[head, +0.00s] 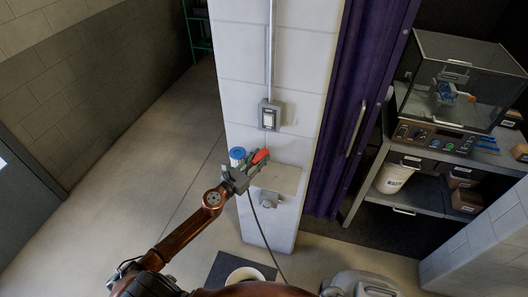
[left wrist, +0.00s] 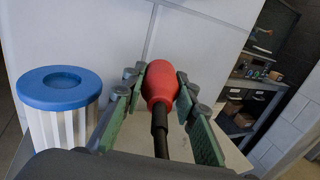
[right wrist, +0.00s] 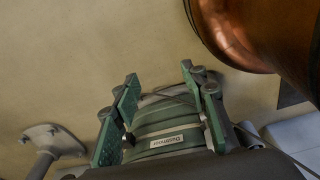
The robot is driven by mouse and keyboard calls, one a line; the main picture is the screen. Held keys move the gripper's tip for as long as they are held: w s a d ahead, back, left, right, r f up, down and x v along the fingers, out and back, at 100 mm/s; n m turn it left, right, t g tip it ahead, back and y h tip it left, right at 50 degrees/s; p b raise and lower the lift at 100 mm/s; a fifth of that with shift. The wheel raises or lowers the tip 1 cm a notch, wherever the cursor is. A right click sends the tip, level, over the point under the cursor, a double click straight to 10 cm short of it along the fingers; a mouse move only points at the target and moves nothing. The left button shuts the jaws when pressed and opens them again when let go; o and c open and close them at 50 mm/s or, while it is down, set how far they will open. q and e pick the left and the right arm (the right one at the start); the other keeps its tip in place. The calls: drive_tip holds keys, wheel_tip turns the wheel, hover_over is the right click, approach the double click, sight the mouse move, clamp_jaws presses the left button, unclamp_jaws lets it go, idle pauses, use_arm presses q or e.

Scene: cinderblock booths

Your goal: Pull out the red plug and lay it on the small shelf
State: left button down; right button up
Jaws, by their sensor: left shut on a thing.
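The red plug (head: 261,156) is between the fingertips of my left gripper (head: 245,169), which is shut on it. The left wrist view shows the red plug (left wrist: 160,84) gripped from both sides, its black cable running back toward the camera. The plug is below and apart from the grey wall socket (head: 269,116). The small shelf (head: 280,178) juts from the white pillar just below the plug; I cannot tell whether they touch.
A blue-topped white filter (head: 237,158) stands left of the plug, close to my left gripper; it also shows in the left wrist view (left wrist: 60,105). The cable (head: 262,232) hangs to the floor. A purple curtain (head: 358,95) and a workbench (head: 422,157) are at right.

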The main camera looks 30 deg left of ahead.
sight(259, 173)
use_arm(q)
drive_tip(key=shift+s+f+b, duration=0.2)
drive_tip(key=shift+f+b, duration=0.6)
wheel_tip(259, 173, down, 4)
drive_tip(key=b, duration=0.3)
drive_tip(key=shift+r, duration=0.15)
drive_tip(key=shift+f+b, duration=0.65)
drive_tip(key=shift+b, duration=0.25)
drive_tip(key=shift+f, duration=0.25)
drive_tip(key=shift+f+b, duration=0.15)
drive_tip(key=shift+b, duration=0.25)
use_arm(e)
drive_tip(key=s+f, duration=0.4)
drive_tip(key=f, duration=0.3)
drive_tip(key=shift+s+f+g, duration=0.25)
drive_tip(key=shift+s+g, duration=0.05)
drive_tip(key=shift+s, duration=0.05)
use_arm(q)
drive_tip(key=c, duration=1.5)
unclamp_jaws()
drive_tip(key=shift+o, duration=0.2)
use_arm(e)
drive_tip(key=shift+w, duration=0.3)
